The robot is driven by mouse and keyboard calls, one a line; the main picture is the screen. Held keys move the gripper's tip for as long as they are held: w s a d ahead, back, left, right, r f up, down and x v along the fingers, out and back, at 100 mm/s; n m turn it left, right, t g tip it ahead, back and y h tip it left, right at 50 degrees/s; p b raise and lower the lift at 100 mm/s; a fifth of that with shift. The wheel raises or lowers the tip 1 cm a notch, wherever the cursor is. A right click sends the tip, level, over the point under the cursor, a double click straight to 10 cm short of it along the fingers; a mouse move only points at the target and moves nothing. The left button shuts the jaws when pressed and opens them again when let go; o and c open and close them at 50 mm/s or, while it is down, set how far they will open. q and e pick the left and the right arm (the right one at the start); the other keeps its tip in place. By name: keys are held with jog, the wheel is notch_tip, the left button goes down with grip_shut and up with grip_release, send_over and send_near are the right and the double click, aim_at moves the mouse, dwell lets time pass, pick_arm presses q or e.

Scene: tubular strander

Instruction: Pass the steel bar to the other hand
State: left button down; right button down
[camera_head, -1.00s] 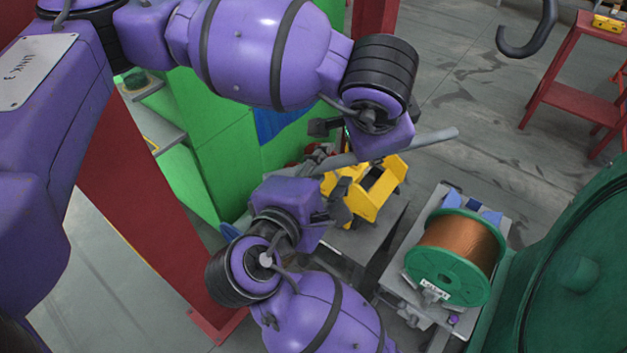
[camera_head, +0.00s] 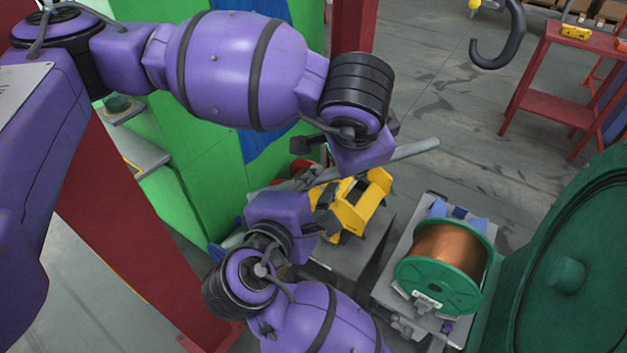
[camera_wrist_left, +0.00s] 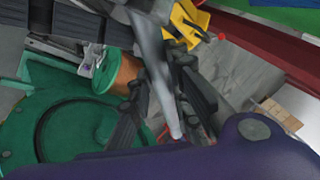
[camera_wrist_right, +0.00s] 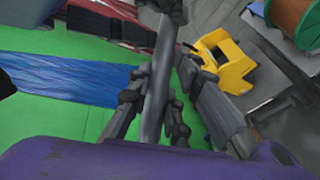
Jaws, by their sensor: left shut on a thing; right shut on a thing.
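The steel bar (camera_head: 412,150) is a long grey rod, slightly tilted, its free end pointing right in the head view. My left gripper is shut on the bar (camera_wrist_left: 150,45); its fingers show best in the left wrist view (camera_wrist_left: 160,95), one on each side of it. My right gripper (camera_head: 322,207) is lower and to the left in the head view, also shut on the bar. In the right wrist view its fingers (camera_wrist_right: 155,105) close around the bar (camera_wrist_right: 160,60). My wrists hide parts of the bar in the head view.
A yellow holder (camera_head: 352,208) is below the bar. A copper wire spool with green flanges (camera_head: 440,285) is on a grey stand at right. A large green round housing (camera_head: 570,270) fills the lower right. A dark hook (camera_head: 515,45) hangs at top right. A red stand (camera_head: 545,105) is behind.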

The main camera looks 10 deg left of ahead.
pick_arm(q)
jog(key=c, duration=1.5)
grip_release()
jog(key=shift+f, duration=0.1)
jog(key=shift+c, duration=0.2)
pick_arm(e)
jog(key=shift+a+r, duration=0.1)
jog(key=shift+r, duration=0.3)
jog(key=shift+f, duration=0.1)
pick_arm(q)
jog(key=shift+s, duration=0.1)
